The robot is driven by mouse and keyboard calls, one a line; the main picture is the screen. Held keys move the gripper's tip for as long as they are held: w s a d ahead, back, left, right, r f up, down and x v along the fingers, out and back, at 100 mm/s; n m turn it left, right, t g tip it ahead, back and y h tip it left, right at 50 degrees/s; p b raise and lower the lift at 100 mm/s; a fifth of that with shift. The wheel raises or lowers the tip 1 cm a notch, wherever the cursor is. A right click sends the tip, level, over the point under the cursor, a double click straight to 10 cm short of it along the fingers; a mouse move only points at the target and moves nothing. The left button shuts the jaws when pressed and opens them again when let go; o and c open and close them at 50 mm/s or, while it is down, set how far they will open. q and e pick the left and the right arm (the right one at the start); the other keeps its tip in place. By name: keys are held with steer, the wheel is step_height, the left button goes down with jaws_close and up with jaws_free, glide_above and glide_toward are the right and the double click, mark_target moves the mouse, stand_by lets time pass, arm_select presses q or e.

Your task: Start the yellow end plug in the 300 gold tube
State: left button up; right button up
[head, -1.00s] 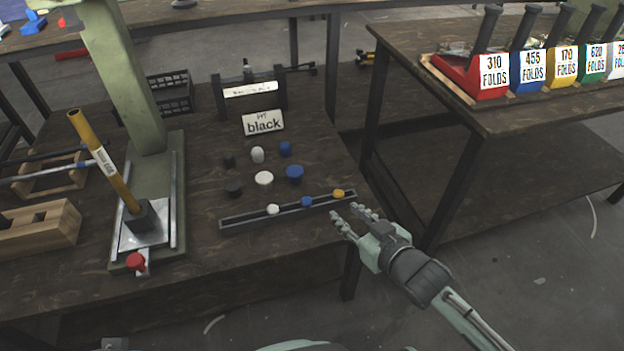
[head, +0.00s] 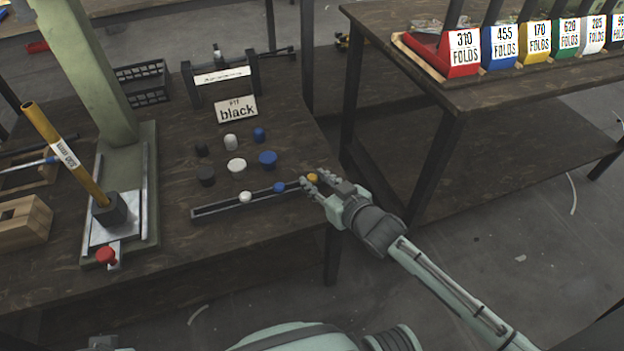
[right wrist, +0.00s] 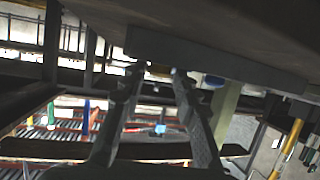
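The yellow end plug (head: 313,177) sits at the right end of the narrow dark tray (head: 222,209), which also holds a white and a blue plug. My right gripper (head: 310,184) is at that end of the tray, its fingers right beside the yellow plug. In the right wrist view the two fingers (right wrist: 160,72) are apart; the yellow plug is not clear there. The gold tube (head: 45,130) carries a white label, too small to read surely, and stands tilted in a dark block on the press at left; its upper end is free.
Several black, white and blue plugs lie behind the tray, before a "black" sign (head: 236,110). The green press column (head: 85,70) and red knob (head: 106,256) stand beside the tube. A second table with labelled bins (head: 460,52) is at right.

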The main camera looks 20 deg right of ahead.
steer(key=c, duration=0.3)
